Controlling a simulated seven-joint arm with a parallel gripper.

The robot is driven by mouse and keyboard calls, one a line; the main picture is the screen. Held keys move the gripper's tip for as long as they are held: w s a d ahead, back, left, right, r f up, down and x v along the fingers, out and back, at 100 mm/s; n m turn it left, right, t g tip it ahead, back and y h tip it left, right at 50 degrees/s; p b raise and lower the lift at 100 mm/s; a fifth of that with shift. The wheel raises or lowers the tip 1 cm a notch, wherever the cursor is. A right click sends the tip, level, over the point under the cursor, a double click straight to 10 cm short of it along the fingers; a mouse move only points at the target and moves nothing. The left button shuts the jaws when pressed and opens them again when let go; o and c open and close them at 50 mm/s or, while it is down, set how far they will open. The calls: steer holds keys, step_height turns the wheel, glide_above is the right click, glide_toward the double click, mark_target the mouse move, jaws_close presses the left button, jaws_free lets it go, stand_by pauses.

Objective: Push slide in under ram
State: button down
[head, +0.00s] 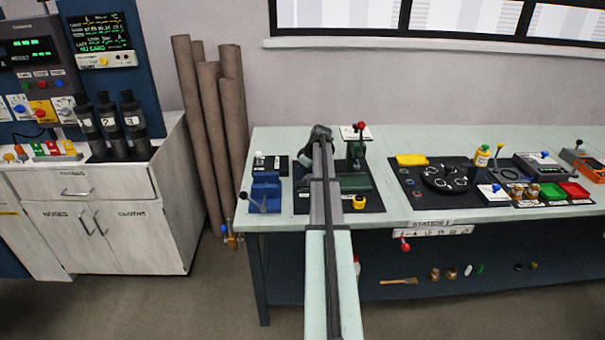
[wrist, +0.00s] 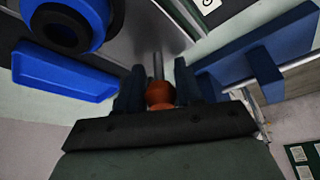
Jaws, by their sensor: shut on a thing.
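My gripper (wrist: 159,78) shows in the wrist view with its two dark fingers closed on a small orange-brown knob (wrist: 160,96). A thin grey metal rod (wrist: 158,64) runs from the knob away from the camera. I cannot tell for certain whether the knob and rod belong to the slide. In the head view a green press (head: 356,152) with a red-knobbed lever (head: 361,126) stands on a dark mat, just right of my arm. My arm covers the mat's middle and hides my fingers there. The space under the ram is not clearly visible.
A blue vise (head: 265,192) with a bar handle stands left of my arm; blue blocks and a bar (wrist: 255,72) show right in the wrist view.

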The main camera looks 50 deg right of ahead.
steer(key=s+d, duration=0.6)
steer(key=shift+s+d, duration=0.15)
steer(key=shift+d, duration=0.05)
steer(key=c, duration=0.8)
jaws_free()
steer(key=shift+c, duration=0.2)
steer(key=shift+a, duration=0.1)
steer(key=w+a, duration=0.6)
steer(key=shift+w+a, duration=0.25)
steer(key=v, duration=1.4)
steer(key=w+a+f+n, duration=0.1)
steer(key=w+a+f, duration=0.2)
steer(key=w+a, duration=0.2)
steer(key=w+a+f+n+h, duration=0.1)
steer(key=w+a+f, duration=0.2)
steer(key=w+a, duration=0.2)
steer(key=w+a+f+n+h, duration=0.1)
steer(key=w+a+f, duration=0.3)
steer(key=w, duration=0.3)
steer(key=shift+w+a+n+g, duration=0.4)
steer(key=shift+a, duration=0.3)
steer(key=shift+w+a+f, duration=0.35)
steer(key=shift+w+a, duration=0.2)
steer(key=shift+a, duration=0.15)
